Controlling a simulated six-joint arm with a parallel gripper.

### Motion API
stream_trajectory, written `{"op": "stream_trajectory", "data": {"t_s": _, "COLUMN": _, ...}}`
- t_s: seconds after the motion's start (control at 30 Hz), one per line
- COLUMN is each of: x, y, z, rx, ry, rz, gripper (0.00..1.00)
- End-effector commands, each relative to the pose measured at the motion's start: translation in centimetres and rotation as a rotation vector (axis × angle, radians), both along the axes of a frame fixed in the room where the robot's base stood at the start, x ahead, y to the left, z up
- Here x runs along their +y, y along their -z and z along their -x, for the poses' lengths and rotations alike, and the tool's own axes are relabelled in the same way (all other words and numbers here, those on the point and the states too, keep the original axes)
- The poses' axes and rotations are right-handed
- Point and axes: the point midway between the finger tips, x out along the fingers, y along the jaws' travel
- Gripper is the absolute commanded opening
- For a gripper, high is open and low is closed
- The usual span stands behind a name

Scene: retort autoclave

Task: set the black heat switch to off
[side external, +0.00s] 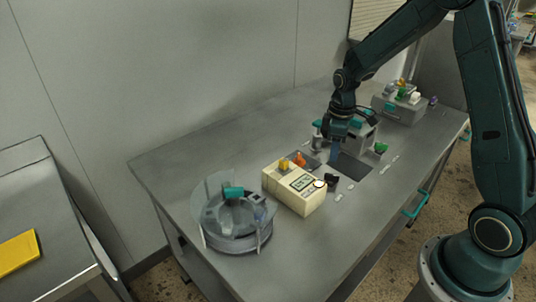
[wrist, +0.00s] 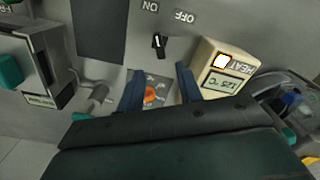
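The black heat switch (wrist: 159,43) is a small lever on the grey bench top in the wrist view. Its tip, with a white mark, appears to lean toward the ON label (wrist: 150,7) rather than the OFF label (wrist: 185,17). In the side view the switch (side external: 331,178) is a small dark shape beside the cream HEAT box (side external: 297,190). My gripper (wrist: 160,84) is open and empty, its two blue fingers apart just below the switch in the wrist view. In the side view my gripper (side external: 335,157) hangs over the bench behind the switch.
The HEAT box (wrist: 222,66), with its display, stands close right of the fingers in the wrist view. An orange knob (wrist: 150,94) shows between them. A grey machine (wrist: 32,62) is at left. A round clear-walled unit (side external: 236,217) stands at front left of the bench.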

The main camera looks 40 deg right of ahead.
Motion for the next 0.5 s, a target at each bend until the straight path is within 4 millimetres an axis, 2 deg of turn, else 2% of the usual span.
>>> {"op": "stream_trajectory", "data": {"t_s": 0.2, "x": 0.0, "y": 3.5, "z": 0.1, "rx": 0.004, "ry": 0.000, "rz": -0.001, "gripper": 0.35}}
{"op": "stream_trajectory", "data": {"t_s": 0.5, "x": 0.0, "y": 7.3, "z": 0.1, "rx": 0.003, "ry": 0.000, "rz": -0.001, "gripper": 0.35}}
